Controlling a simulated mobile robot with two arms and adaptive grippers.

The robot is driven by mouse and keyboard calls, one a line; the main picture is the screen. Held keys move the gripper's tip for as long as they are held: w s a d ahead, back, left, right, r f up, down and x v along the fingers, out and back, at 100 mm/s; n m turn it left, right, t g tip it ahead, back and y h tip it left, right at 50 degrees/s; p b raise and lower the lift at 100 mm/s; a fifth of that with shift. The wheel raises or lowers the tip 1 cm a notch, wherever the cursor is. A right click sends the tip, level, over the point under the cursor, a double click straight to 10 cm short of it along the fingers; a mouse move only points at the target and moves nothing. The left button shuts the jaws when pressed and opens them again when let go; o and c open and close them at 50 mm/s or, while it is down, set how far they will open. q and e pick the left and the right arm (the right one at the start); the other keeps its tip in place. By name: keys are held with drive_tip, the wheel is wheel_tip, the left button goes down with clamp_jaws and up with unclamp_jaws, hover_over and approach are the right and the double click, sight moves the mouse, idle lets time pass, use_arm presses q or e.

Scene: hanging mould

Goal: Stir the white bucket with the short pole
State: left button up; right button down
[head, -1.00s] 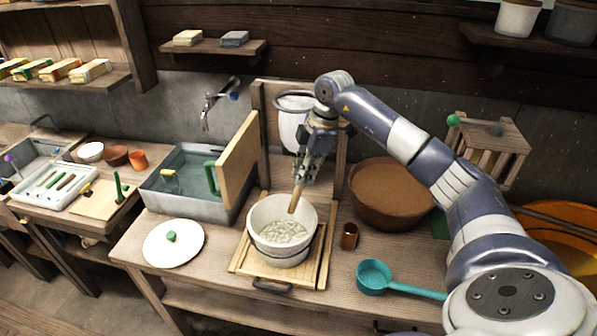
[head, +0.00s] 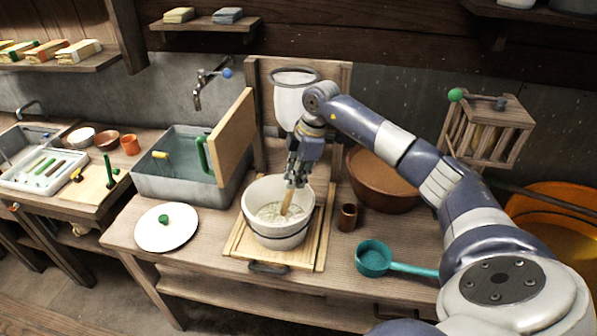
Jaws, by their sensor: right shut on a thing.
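The white bucket (head: 283,236) stands on a wooden board in the middle of the bench. It holds a pale, curd-like mass (head: 268,213). My right gripper (head: 295,183) is just above the bucket's far rim, shut on the short wooden pole (head: 286,203). The pole points down into the bucket, slightly tilted, and its lower end reaches the pale mass. The tip is hidden. My left gripper is not in view.
A white lid (head: 167,227) with a green knob lies left of the bucket. A small brown cup (head: 347,217), a teal ladle (head: 373,258) and a large brown bowl (head: 380,180) are on the right. A water basin (head: 160,182) stands back left. A white hanging mould (head: 290,104) is behind.

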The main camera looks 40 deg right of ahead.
sight(291, 190)
drive_tip(key=shift+b+x, duration=1.25)
drive_tip(key=shift+x, duration=1.7)
